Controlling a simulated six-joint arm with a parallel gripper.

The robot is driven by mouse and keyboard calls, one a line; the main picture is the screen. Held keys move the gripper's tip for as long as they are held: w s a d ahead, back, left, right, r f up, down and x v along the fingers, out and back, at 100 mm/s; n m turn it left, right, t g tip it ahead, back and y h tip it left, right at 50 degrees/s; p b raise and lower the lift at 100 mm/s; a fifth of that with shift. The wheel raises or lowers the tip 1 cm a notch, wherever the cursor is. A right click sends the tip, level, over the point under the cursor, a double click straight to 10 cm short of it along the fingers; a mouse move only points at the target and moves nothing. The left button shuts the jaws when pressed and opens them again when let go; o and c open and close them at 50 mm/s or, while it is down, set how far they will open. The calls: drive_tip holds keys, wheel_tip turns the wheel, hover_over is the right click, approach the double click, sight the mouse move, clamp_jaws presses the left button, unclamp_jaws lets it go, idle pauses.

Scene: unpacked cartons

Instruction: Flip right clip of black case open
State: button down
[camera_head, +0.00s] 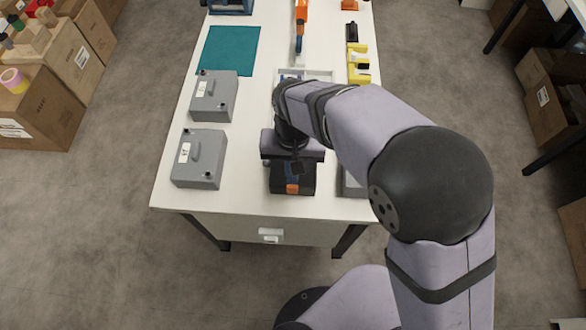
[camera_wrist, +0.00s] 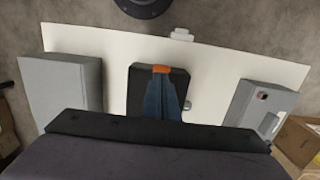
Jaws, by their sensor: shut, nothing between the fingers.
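The black case (camera_head: 305,178) lies near the front edge of the white table, partly hidden beneath my arm's end. It also shows in the wrist view (camera_wrist: 142,82). My gripper (camera_wrist: 163,84) is shut and empty, its blue-grey fingers together over the middle of the case. An orange patch (camera_wrist: 161,69) shows at the finger ends; I cannot tell whether it belongs to the fingers or the case. A small grey rounded piece (camera_wrist: 188,105) sits at the case's edge in the wrist view. I cannot make out the right clip or whether the fingers touch the case.
Two grey cases (camera_head: 198,158) (camera_head: 214,97) lie on the table's left side. Another grey case (camera_head: 353,181) lies right of the black case, partly behind my arm. A teal mat (camera_head: 230,50), an orange tool (camera_head: 301,14) and yellow parts (camera_head: 358,65) are farther back.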

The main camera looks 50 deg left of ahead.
drive_tip(key=shift+s+d+f+t+y+b, duration=0.1)
drive_tip(key=shift+s+d+t+y+b, duration=0.8)
drive_tip(key=shift+b, duration=0.3)
drive_tip(key=shift+s+d, duration=0.45)
drive_tip(key=shift+s, duration=0.1)
drive_tip(key=shift+s+d+r, duration=0.2)
drive_tip(key=shift+s+d, duration=0.25)
drive_tip(key=shift+d, duration=0.1)
drive_tip(key=s+d+r+p, duration=0.4)
drive_tip(key=r+p, duration=0.2)
drive_tip(key=r, duration=0.2)
drive_tip(key=shift+p, duration=0.3)
